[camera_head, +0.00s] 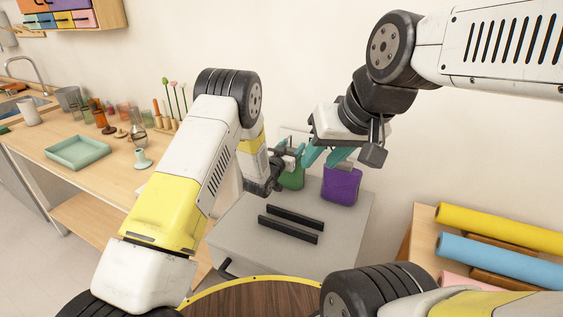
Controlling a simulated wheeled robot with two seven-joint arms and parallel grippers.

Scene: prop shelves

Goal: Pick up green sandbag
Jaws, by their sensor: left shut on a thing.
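The green sandbag (293,179) stands at the back of a grey surface (344,228), partly covered by my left gripper. My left gripper (289,164) is shut on the green sandbag at its upper part; its fingertips are hard to make out. A purple sandbag (341,187) stands just to the right of the green one. My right gripper (324,156) has teal fingers spread apart, pointing down, above and in front of the gap between the bags. I cannot tell whether it touches either bag.
Two dark bars (291,223) lie on the grey surface before the bags. A wooden counter at left holds a green tray (77,153), bottles and flowers. Coloured rolls (498,228) lie on a rack at right. A round wooden top (258,298) is at the bottom.

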